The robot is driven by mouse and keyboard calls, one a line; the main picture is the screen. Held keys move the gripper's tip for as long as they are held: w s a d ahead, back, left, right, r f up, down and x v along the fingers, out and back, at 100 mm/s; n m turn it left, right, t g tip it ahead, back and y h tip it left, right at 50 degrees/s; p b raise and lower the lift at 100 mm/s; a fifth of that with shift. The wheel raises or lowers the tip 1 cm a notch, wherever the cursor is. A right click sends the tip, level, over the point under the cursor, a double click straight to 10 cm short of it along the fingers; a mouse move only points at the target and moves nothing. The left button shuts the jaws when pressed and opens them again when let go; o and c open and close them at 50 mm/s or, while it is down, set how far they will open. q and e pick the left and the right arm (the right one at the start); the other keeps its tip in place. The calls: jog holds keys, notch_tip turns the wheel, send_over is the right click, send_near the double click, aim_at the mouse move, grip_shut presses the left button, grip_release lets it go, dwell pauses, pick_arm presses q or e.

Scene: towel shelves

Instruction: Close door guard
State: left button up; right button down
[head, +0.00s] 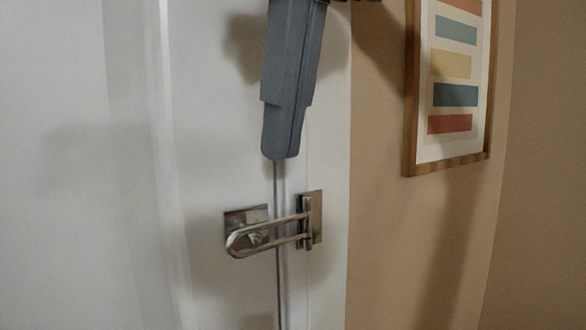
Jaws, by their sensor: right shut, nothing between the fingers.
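The door guard is a shiny metal swing bar (262,232) on a white door and its frame. Its hinge plate (312,215) sits on the frame at the right of the door gap. The bar reaches left across the gap, over the catch plate (238,216) on the door (210,120). Whether the bar is hooked on the catch is hard to tell. My right gripper (281,152) is shut and empty, pointing down just above the guard, in front of the gap and apart from the bar. My left gripper is not in view.
A wood-framed picture with coloured stripes (452,95) hangs on the beige wall (400,240) right of the door frame. The space below and left of the guard is clear.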

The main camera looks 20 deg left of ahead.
jog(key=shift+v, duration=1.05)
